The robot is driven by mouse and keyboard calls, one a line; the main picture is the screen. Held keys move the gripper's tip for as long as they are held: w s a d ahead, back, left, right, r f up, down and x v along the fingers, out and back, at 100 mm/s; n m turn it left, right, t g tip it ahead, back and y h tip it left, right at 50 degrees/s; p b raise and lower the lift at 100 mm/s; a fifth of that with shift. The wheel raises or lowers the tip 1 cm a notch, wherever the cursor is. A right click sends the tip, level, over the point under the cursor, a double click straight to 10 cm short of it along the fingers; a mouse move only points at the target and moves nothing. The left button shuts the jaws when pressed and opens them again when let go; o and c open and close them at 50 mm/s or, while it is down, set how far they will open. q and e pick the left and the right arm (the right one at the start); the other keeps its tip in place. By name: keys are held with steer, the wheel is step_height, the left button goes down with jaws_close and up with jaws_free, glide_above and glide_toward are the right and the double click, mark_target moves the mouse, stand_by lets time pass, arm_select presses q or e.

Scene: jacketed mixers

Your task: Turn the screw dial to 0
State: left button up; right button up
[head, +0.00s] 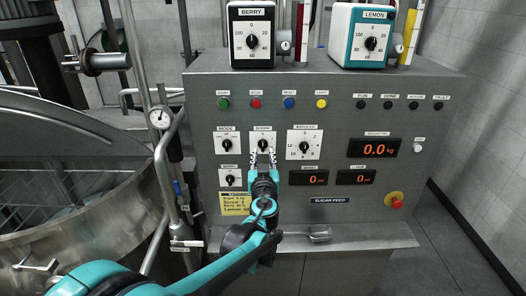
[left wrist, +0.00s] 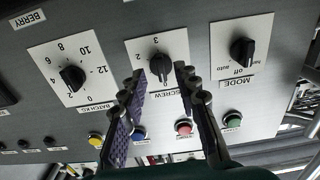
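The screw dial (head: 262,145) is a black knob on a white plate in the upper middle of the grey control panel. It also shows in the left wrist view (left wrist: 160,66), where the plate is seen upside down with "SCREW" below the knob. The knob's ridge runs roughly up and down there; which number it marks is hard to tell. My left gripper (head: 262,157) is at the dial's lower edge. In the left wrist view its two fingers (left wrist: 159,76) are apart, with tips on either side of the knob and nothing gripped. My right gripper is not in view.
The mode dial (head: 227,146) is left of the screw dial and the batch dial (head: 304,146) right. Coloured buttons (head: 256,103) sit above, red displays (head: 375,148) to the right. An emergency stop (head: 395,201) is lower right; a steel vessel (head: 90,235) stands left.

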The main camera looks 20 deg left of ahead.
arm_select(q)
steer(key=v, duration=0.8)
steer(key=shift+s, duration=0.1)
